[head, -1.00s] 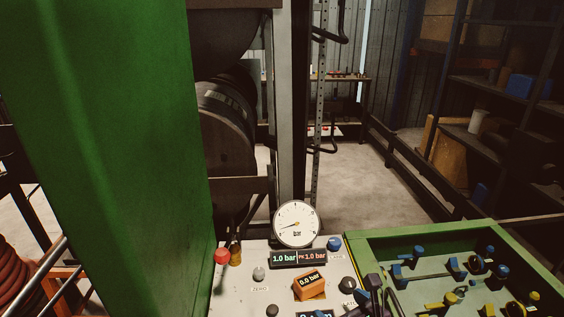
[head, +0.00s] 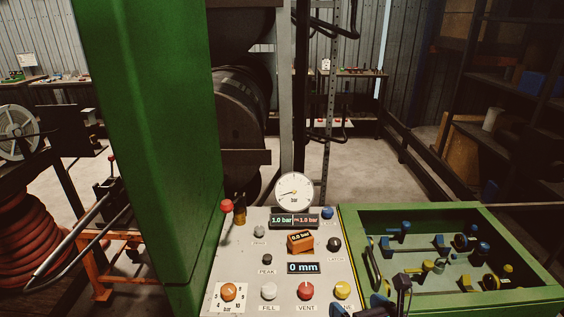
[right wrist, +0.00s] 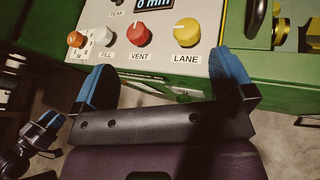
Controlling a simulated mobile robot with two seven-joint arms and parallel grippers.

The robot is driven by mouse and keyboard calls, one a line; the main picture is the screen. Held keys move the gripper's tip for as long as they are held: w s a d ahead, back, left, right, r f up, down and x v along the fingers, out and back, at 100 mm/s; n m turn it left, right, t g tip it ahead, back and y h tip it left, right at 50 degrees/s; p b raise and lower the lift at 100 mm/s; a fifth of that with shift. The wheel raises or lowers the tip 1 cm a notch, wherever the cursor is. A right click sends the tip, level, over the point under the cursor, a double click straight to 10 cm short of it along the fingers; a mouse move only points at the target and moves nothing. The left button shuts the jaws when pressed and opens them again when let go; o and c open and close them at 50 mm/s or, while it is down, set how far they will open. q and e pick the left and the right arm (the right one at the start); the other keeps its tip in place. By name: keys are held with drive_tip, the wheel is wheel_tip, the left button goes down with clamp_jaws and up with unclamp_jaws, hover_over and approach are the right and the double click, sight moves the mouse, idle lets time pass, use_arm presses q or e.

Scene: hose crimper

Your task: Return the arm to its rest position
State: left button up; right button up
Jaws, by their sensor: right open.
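My right gripper (head: 388,300) shows at the bottom edge of the head view, in front of the corner between the grey control panel (head: 245,245) and the green tray. In the right wrist view its two blue-padded fingers (right wrist: 163,88) are wide apart with nothing between them. The red VENT knob (right wrist: 140,35) and yellow LANE knob (right wrist: 187,32) lie beyond the fingers, apart from them. Another blue-tipped gripper, seemingly my left (right wrist: 42,130), shows at the lower left of that view; its jaw opening is unclear. It does not show in the head view.
A green-rimmed tray (head: 435,211) with blue and yellow fittings stands right of the panel. A round gauge (head: 294,192) and red-topped lever (head: 227,207) rise at the panel's back. A tall green housing (head: 150,130) blocks the left. Open floor (head: 345,170) lies behind.

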drive_tip(key=d+f+m+t+h+b, duration=0.1)
drive_tip(key=d+f+m, duration=0.2)
drive_tip(key=m, duration=1.2)
drive_tip(key=d+f+m+t+h, duration=0.1)
drive_tip(key=d+f+m, duration=0.15)
drive_tip(key=m, duration=1.25)
use_arm(q)
drive_tip(key=shift+b+x, duration=0.6)
drive_tip(key=shift+x, duration=0.3)
use_arm(e)
drive_tip(key=s+d+f+m+g+h, duration=0.1)
drive_tip(key=s+d+f+m, duration=0.2)
drive_tip(key=s+f, duration=0.2)
drive_tip(key=s+d+f+m+g+h, duration=0.2)
drive_tip(key=s+d+f+m, duration=0.1)
drive_tip(key=s+f, duration=0.3)
drive_tip(key=shift+s+d+m+h, duration=0.2)
drive_tip(key=shift+s+m+h, duration=0.15)
drive_tip(key=shift+s, duration=0.8)
